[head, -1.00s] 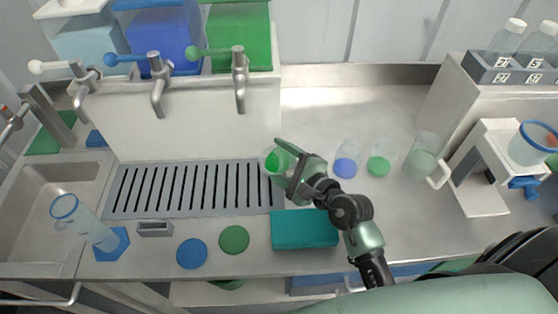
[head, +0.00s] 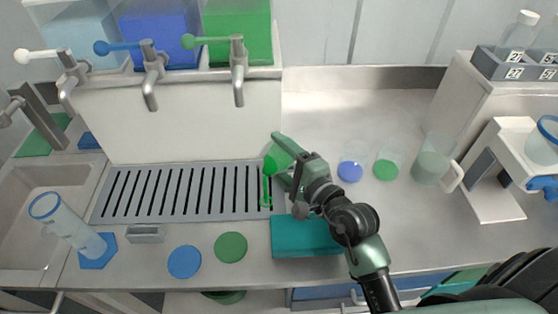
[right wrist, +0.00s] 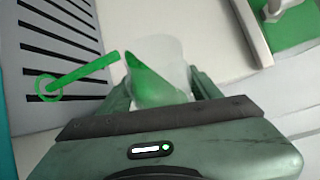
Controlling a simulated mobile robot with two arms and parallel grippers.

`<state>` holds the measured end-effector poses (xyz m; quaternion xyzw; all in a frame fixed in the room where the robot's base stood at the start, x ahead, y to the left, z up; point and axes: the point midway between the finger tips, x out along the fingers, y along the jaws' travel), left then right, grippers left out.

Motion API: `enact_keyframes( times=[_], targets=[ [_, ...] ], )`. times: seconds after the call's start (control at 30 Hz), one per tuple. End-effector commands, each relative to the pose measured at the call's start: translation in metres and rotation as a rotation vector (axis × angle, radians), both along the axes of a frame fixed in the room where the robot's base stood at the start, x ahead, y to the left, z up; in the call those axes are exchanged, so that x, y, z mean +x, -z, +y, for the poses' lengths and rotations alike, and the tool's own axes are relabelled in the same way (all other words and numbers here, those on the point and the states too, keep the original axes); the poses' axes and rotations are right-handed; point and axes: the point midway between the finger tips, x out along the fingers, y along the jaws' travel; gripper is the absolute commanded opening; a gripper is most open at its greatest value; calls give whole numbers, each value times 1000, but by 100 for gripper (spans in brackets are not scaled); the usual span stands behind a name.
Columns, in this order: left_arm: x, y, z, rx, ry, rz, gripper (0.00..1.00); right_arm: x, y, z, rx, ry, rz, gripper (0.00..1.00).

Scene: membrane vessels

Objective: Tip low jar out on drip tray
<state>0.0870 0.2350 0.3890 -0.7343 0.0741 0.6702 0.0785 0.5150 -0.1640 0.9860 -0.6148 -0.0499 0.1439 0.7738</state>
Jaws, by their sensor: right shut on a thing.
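My right gripper (head: 284,164) is shut on a clear low jar (right wrist: 158,72) with green liquid in it. The jar is tipped over the right end of the grey slotted drip tray (head: 112,215). A thin green stream (right wrist: 85,72) runs from the jar's lip to the tray, with a green ring (right wrist: 48,88) where it lands. In the head view the fingers partly hide the jar (head: 270,162), and the stream falls just left of the gripper. My left gripper is not in view.
Taps (head: 238,75) stand above the tray's back. A teal block (head: 305,238) lies in front of my right gripper. To the right stand a jar with blue liquid (head: 351,172), a jar with green liquid (head: 386,169) and a handled jug (head: 432,166). A tall cylinder (head: 72,225) leans at the left.

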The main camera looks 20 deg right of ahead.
Motion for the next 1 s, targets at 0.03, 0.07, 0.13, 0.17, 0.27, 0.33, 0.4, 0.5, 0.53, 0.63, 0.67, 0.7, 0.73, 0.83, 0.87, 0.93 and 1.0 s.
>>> enact_keyframes(
  times=[0.03, 0.07, 0.13, 0.17, 0.27, 0.33, 0.4, 0.5, 0.53, 0.63, 0.67, 0.7, 0.73, 0.83, 0.87, 0.93, 1.0],
  targets=[
    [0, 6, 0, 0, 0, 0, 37, 0, 1, 0, -15, 0, -15, 19],
    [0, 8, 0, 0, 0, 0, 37, 0, 0, 0, -25, 1, -23, 19],
    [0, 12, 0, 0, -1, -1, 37, 0, -1, 0, -46, 0, -39, 19],
    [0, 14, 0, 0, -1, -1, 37, 0, -1, 1, -54, -1, -46, 19],
    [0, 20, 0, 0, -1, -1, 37, -1, -4, 1, -98, -1, -79, 19],
    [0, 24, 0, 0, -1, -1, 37, -2, -7, 3, -135, -2, -109, 19],
    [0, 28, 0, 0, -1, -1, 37, -2, -9, 3, -171, 0, -137, 19],
    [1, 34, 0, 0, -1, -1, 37, -3, -13, 4, -222, -1, -177, 19],
    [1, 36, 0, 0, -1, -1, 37, -4, -14, 5, -235, -1, -188, 19],
    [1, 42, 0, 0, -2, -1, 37, -5, -16, 6, -282, -1, -225, 19],
    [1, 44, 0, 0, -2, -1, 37, -5, -17, 6, -296, 0, -235, 19],
    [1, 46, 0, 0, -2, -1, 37, -5, -18, 7, -314, 0, -249, 19],
    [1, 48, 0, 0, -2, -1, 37, -6, -19, 7, -327, 0, -261, 19],
    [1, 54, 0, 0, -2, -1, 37, -7, -22, 9, -369, -1, -296, 19],
    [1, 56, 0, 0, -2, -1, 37, -7, -22, 9, -381, -1, -304, 19],
    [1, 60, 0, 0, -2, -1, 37, -8, -23, 11, -411, -1, -326, 19],
    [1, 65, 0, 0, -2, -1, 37, -9, -25, 11, -438, 0, -348, 19]
  ],
)
